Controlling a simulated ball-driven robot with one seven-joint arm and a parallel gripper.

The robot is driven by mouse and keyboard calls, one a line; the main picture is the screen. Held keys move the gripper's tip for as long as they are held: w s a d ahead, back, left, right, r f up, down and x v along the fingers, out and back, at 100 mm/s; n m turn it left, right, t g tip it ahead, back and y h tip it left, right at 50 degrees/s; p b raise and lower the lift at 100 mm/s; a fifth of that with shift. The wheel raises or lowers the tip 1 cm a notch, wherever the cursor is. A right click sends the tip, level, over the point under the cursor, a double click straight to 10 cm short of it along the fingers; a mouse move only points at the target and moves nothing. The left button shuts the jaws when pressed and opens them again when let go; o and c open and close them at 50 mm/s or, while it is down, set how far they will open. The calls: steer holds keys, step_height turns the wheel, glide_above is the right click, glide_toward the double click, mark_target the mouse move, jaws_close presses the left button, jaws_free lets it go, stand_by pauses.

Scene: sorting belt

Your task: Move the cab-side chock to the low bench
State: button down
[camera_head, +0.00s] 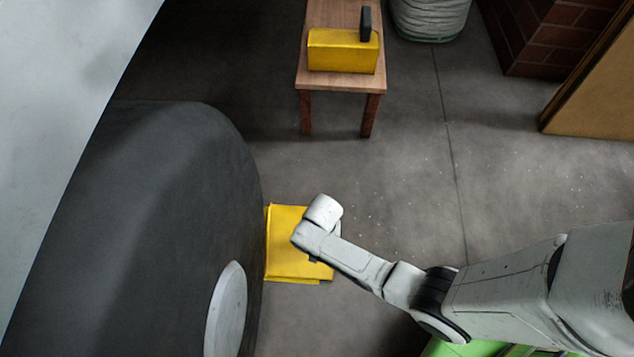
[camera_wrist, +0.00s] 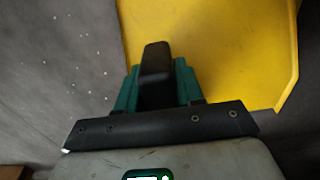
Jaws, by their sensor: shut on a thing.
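A yellow chock (camera_head: 284,240) is on the floor beside the large dark tyre, close to or touching it; my arm partly covers it. In the wrist view, the chock's yellow body (camera_wrist: 225,45) fills the upper right. Its black handle (camera_wrist: 155,62) stands between the green fingers of my gripper (camera_wrist: 157,85), which is shut on it. In the head view my wrist hides the grip. The low bench (camera_head: 338,84), wooden with reddish legs, is at the top middle. A second yellow chock (camera_head: 342,55) with a black handle sits on it.
The tyre (camera_head: 150,190) fills the left, with a pale hub (camera_head: 228,305) low down. A white sack (camera_head: 430,18) stands right of the bench. A brick wall (camera_head: 560,35) and tan board (camera_head: 595,95) are at the upper right. Floor between chock and bench is clear.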

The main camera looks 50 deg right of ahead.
steer(key=s+d+p, duration=0.3)
steer(key=s+d, duration=0.2)
steer(key=s, duration=0.2)
steer(key=shift+r, duration=0.35)
stand_by(0.9)
steer(key=shift+w+r, duration=0.1)
step_height(320, 180, up, 15)
steer(key=p, duration=1.5)
